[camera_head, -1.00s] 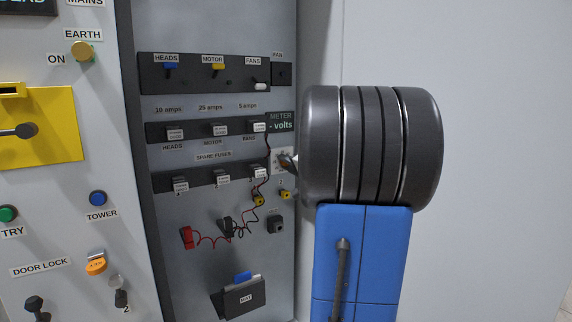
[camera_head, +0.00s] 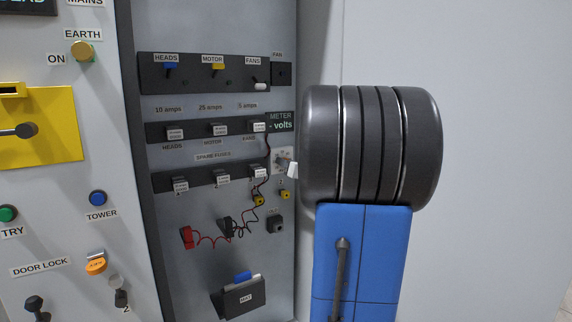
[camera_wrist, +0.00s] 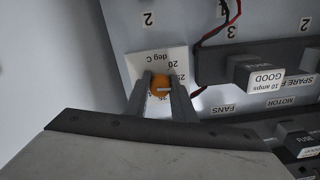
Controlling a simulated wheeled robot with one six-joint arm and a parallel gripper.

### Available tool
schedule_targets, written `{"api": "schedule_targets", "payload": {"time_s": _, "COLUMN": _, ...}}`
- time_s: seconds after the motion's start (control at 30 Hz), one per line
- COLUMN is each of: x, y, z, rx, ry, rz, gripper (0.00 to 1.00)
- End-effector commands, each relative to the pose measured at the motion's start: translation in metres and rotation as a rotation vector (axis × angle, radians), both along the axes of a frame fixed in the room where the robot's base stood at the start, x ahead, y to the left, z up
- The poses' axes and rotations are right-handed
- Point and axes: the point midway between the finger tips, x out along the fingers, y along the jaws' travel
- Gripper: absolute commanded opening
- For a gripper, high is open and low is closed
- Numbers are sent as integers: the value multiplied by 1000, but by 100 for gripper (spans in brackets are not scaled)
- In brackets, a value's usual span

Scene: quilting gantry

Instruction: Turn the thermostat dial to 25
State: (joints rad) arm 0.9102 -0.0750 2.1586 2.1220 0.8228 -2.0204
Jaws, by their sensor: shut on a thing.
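The thermostat dial (camera_wrist: 159,82) is an orange knob on a white plate (camera_wrist: 146,60) marked "deg C", upside down in the wrist view. The number 20 and a partly covered number that looks like 25 show beside the knob. A pale mark on the knob points right in that view; which number it meets I cannot tell. My gripper (camera_wrist: 160,93) is shut on the dial, one finger on each side. In the head view the thermostat plate (camera_head: 282,156) is mostly behind my gripper (camera_head: 292,169) and wrist.
Fuse holders (camera_head: 218,129) and red and black leads (camera_head: 215,236) are left of the thermostat on the grey panel. A yellow socket (camera_head: 286,195) sits just below it. A row of switches (camera_head: 210,73) is above. A plain pale wall is to the right.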

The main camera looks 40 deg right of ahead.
Motion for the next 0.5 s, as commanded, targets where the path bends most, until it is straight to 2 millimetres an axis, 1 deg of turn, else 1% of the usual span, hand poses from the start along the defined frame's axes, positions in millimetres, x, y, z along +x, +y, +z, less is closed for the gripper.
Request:
{"api": "schedule_targets", "payload": {"time_s": 0.03, "x": 0, "y": 0, "z": -3, "rx": -14, "ry": 9, "rz": 0, "gripper": 1}}
{"api": "schedule_targets", "payload": {"time_s": 0.2, "x": 0, "y": 0, "z": -3, "rx": -62, "ry": 20, "rz": 0, "gripper": 1}}
{"api": "schedule_targets", "payload": {"time_s": 0.5, "x": 0, "y": 0, "z": -4, "rx": -84, "ry": 26, "rz": 1, "gripper": 1}}
